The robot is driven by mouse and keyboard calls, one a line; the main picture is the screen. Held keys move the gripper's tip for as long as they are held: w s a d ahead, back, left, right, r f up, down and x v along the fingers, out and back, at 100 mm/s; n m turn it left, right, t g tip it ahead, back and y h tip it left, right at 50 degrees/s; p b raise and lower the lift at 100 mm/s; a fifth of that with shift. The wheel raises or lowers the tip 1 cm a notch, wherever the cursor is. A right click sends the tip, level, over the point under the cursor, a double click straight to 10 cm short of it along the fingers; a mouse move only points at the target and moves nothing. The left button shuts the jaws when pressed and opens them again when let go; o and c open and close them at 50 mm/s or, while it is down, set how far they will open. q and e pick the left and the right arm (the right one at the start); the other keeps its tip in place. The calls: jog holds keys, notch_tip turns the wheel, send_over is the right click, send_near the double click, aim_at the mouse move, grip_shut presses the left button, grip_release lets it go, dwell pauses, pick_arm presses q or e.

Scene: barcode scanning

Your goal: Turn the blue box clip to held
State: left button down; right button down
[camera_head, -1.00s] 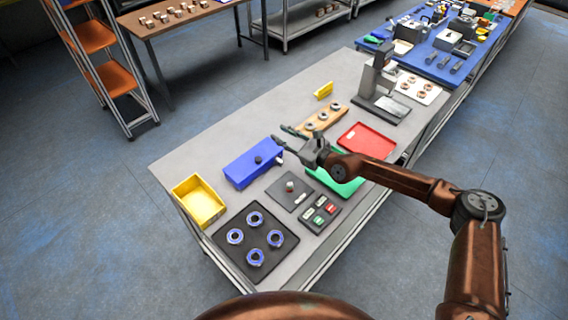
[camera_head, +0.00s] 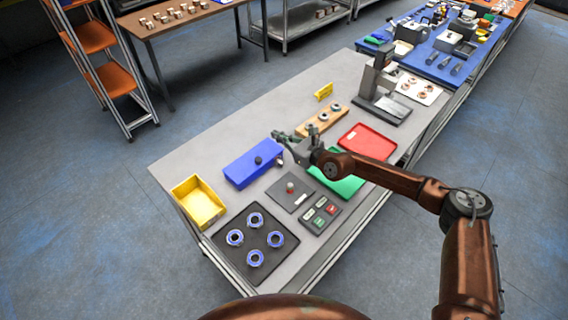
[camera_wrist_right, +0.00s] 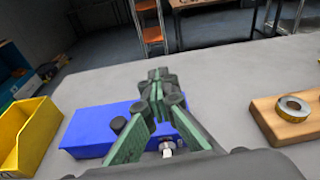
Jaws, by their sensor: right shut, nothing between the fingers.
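The blue box (camera_head: 243,170) lies on the grey table, with a black knob (camera_head: 258,160) on its top. A small light-coloured clip (camera_head: 280,162) sticks out at its right end; it also shows in the right wrist view (camera_wrist_right: 167,149), below the fingers. I cannot tell which way the clip is turned. My right gripper (camera_head: 276,136) is shut and empty, just above and beyond the box's right end. In the right wrist view its fingertips (camera_wrist_right: 158,75) meet in front of the blue box (camera_wrist_right: 100,124). My left gripper is not in view.
A yellow bin (camera_head: 200,203) stands left of the box. A black tray (camera_head: 236,258) with several blue-rimmed rings and a button panel (camera_head: 321,214) lie in front. A green tray (camera_head: 345,187), a red tray (camera_head: 364,143) and a wooden ring holder (camera_head: 318,125) are to the right.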

dwell(0.3)
jog(key=c, duration=2)
grip_release()
jog(key=shift+c, duration=0.2)
jog(key=v, duration=1.2)
